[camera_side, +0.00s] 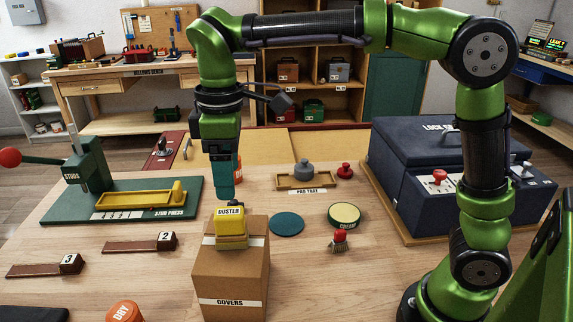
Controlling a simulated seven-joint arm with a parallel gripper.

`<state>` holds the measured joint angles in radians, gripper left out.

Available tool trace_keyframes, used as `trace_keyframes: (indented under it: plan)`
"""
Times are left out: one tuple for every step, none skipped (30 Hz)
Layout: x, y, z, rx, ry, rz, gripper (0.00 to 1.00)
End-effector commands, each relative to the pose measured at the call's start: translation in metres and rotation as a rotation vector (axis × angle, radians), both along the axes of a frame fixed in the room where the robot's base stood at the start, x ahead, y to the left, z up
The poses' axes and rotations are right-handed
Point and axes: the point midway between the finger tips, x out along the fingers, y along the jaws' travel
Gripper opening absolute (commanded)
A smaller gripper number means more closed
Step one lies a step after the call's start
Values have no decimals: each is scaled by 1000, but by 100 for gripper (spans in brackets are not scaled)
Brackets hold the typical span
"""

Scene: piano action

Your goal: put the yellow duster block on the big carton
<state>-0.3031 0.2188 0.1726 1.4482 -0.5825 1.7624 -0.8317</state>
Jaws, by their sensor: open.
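The yellow duster block (231,226), labelled DUSTER with a dark knob on top, sits upright on the big cardboard carton (234,285) labelled COVERS. It rests on the carton's top, near the middle. My gripper (227,198) is open and points down just above the duster's knob. In this single view I cannot tell whether the fingertips touch the knob or are clear of it.
A teal disc (287,223), a round tin (344,215) and a red-handled brush (340,241) lie right of the carton. The green stud press (125,199) stands at left. A blue locked box (420,165) stands at right. Bare table lies around the carton.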

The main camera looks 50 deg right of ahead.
Motion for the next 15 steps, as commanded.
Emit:
trace_keyframes:
  plan:
    - [-5, -9, 4, 8, -20, -33, 73]
    - [-8, -15, 6, 15, -34, -59, 73]
    - [-14, -24, 9, 29, -59, -105, 73]
    - [-20, -32, 10, 43, -79, -146, 73]
    - [-27, -41, 11, 60, -101, -195, 73]
    - [-36, -53, 12, 85, -135, -264, 73]
    - [-44, -62, 11, 108, -159, -321, 73]
    - [-51, -71, 10, 131, -185, -378, 73]
    - [-61, -82, 8, 166, -219, -455, 73]
    - [-69, -90, 6, 194, -242, -515, 73]
    - [-77, -97, 3, 222, -266, -573, 73]
    - [-86, -106, -1, 262, -297, -651, 73]
    - [-93, -111, -4, 290, -316, -705, 73]
    - [-99, -117, -8, 319, -338, -757, 73]
    - [-107, -123, -13, 355, -361, -823, 73]
